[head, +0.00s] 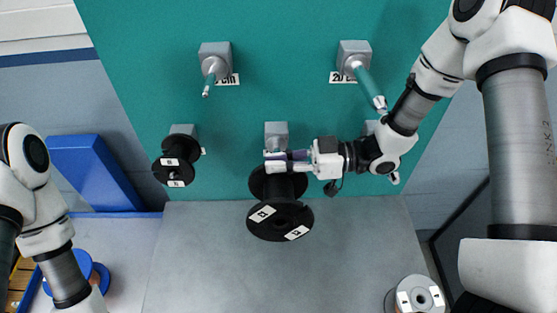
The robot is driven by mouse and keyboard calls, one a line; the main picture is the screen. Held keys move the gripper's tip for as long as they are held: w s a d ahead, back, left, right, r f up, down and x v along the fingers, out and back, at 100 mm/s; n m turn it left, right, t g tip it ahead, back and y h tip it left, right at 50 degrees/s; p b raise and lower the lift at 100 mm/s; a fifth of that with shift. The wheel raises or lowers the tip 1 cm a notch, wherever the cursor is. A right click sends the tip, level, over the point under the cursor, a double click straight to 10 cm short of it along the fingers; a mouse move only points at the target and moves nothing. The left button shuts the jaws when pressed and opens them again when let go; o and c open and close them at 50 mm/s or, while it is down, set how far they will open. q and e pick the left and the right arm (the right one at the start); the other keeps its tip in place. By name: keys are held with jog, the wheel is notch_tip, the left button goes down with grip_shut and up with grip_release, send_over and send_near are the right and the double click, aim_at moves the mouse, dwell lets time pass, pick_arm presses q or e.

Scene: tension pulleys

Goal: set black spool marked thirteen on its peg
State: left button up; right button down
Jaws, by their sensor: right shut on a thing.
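A large black spool (281,219) with white labels on its front flange is at the lower middle of the head view. The label figures are too small to read. My right gripper (273,161) reaches in from the right and is shut at the spool's upper back edge. A grey peg block (276,134) is on the teal board just above and behind the spool. Its peg is hidden by the gripper and spool, so I cannot tell whether the spool is around it. My left arm shows at the left, but its gripper is out of view.
A smaller black spool (174,161) is at the left block. Two upper pegs, left (210,78) and right (368,85), stick out bare. A white-labelled spool (416,296) is at the bottom right. The grey surface (200,260) is mostly clear.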

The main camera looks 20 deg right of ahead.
jog(key=shift+w, duration=0.15)
jog(key=shift+w+d+f, duration=0.1)
jog(key=shift+w+d, duration=0.1)
jog(key=shift+w, duration=0.5)
jog(key=shift+w+d+f, duration=0.1)
jog(key=shift+w+d, duration=0.1)
jog(key=shift+w, duration=0.45)
jog(key=shift+w, duration=0.15)
dwell(0.4)
jog(key=shift+w+d+f, duration=0.15)
jog(key=shift+w+d, duration=0.05)
jog(key=shift+w, duration=0.45)
jog(key=shift+w+d+f, duration=0.1)
jog(key=shift+w+d, duration=0.1)
jog(key=shift+w, duration=0.45)
dwell(0.3)
jog(key=shift+w+d+f+b, duration=0.1)
jog(key=shift+w+d+b, duration=0.1)
jog(key=shift+w, duration=0.45)
jog(key=shift+w+d+f+b, duration=0.1)
jog(key=shift+w+d+b, duration=0.1)
jog(key=shift+w, duration=0.6)
